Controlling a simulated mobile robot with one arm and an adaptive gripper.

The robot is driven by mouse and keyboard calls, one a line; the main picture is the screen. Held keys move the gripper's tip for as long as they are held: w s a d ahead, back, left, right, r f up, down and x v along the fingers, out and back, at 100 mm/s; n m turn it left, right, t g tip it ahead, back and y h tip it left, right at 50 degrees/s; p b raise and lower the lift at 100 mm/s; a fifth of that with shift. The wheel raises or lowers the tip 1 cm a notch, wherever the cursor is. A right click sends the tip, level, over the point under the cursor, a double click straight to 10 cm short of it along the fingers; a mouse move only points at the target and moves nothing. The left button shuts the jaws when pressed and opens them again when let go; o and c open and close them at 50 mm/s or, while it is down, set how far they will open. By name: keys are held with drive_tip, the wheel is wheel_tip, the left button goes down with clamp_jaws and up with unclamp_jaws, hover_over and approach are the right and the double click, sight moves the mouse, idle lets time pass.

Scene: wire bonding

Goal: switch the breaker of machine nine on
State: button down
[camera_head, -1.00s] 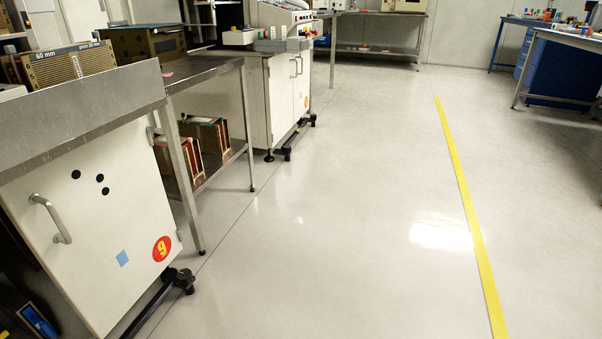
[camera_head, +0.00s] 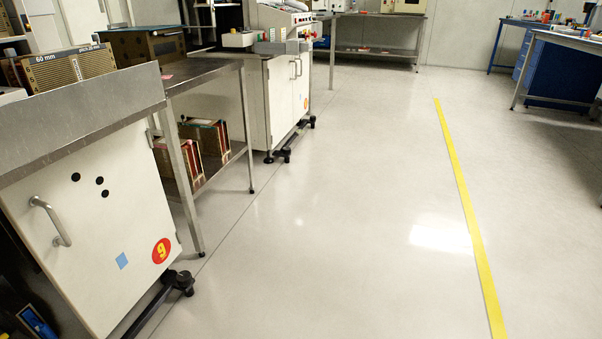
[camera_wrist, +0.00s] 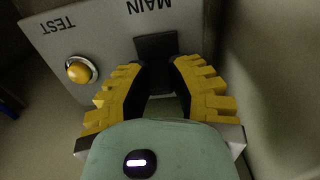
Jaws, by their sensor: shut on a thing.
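Machine nine's white cabinet (camera_head: 95,220) stands at the left in the head view, marked by a red disc (camera_head: 161,250) with a yellow 9. In the wrist view a grey panel (camera_wrist: 97,33) carries the words TEST and MAIN, seen upside down. A dark breaker part (camera_wrist: 156,46) sits below MAIN. A yellow button (camera_wrist: 80,70) sits by TEST. My gripper (camera_wrist: 160,75) has yellow ribbed fingers and is shut on the dark breaker lever between its tips. The tips hide much of the lever, so its position is hard to tell. My gripper is not in the head view.
A steel side table (camera_head: 200,70) stands beside the cabinet, with magazines on its lower shelf. Another white machine (camera_head: 285,90) stands beyond it. The floor (camera_head: 330,230) is clear, with a yellow line (camera_head: 463,190) at the right. A pale surface lies close right of my gripper in the wrist view.

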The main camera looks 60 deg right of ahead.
drive_tip(key=shift+d+r+g+p, duration=0.1)
drive_tip(key=shift+r+g+p, duration=0.25)
drive_tip(key=shift+p, duration=0.6)
drive_tip(key=shift+f+g+p, duration=0.2)
drive_tip(key=shift+g+p, duration=0.1)
drive_tip(key=shift+g, duration=0.05)
drive_tip(key=c, duration=0.8)
unclamp_jaws()
drive_tip(key=shift+w, duration=0.1)
drive_tip(key=shift+a+v, duration=0.1)
drive_tip(key=shift+v, duration=1.8)
drive_tip(key=shift+a+v, duration=0.15)
drive_tip(key=shift+v, duration=1.75)
drive_tip(key=shift+r, duration=0.1)
